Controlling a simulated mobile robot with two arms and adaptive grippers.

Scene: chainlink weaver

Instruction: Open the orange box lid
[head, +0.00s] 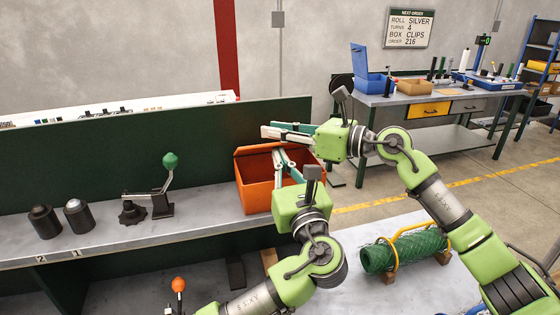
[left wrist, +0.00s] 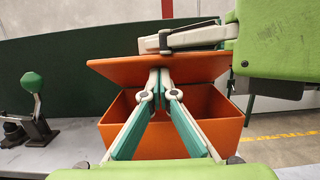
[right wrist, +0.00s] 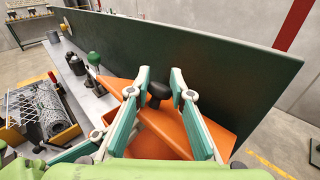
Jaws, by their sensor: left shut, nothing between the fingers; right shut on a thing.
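The orange box (head: 262,198) stands on the grey bench. Its orange lid (left wrist: 125,70) is raised at a tilt, with the box's inside showing below it in the left wrist view. My right gripper (head: 266,131) is above the lid, shut on the dark lid knob (right wrist: 159,92). My left gripper (head: 278,153) is shut and empty at the front of the box. Its fingertips (left wrist: 161,74) reach up to the lid's edge from below; I cannot tell whether they touch it. My arms hide part of the box's right side.
A dark green panel (head: 130,150) rises behind the box. A green-knobbed lever (head: 168,175) and two dark cylinders (head: 45,222) stand left on the bench. A green mesh roll (head: 405,250) lies at right. A workbench (head: 450,95) is farther back.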

